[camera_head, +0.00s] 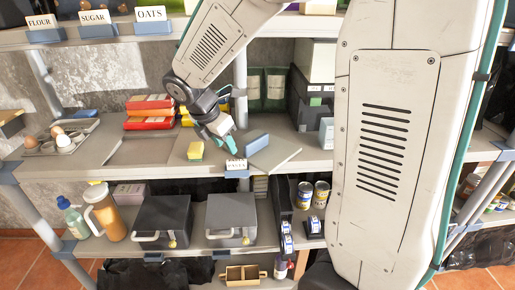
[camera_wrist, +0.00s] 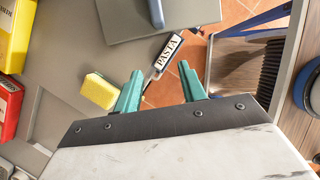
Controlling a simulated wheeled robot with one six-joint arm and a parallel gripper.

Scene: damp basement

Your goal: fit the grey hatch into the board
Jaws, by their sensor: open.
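The grey hatch (camera_head: 279,154) is a flat plate with a blue upright handle (camera_head: 257,143). It lies turned askew on the shelf near the front edge. In the wrist view the hatch (camera_wrist: 190,20) shows at the top, partly cut off. The grey board (camera_head: 95,160) lies to the left on the same shelf and has a rectangular recess (camera_head: 142,150). My gripper (camera_head: 225,137) is open and empty, with teal fingers, just left of the handle. In the wrist view my gripper (camera_wrist: 160,72) points toward the hatch, apart from it.
A yellow sponge (camera_head: 195,150) sits between recess and hatch. A PASTA label (camera_wrist: 169,47) stands at the shelf's front edge. Red and yellow boxes (camera_head: 149,112) stand behind the recess. An egg tray (camera_head: 45,148) is at the left. A small white box (camera_head: 326,133) stands right of the hatch.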

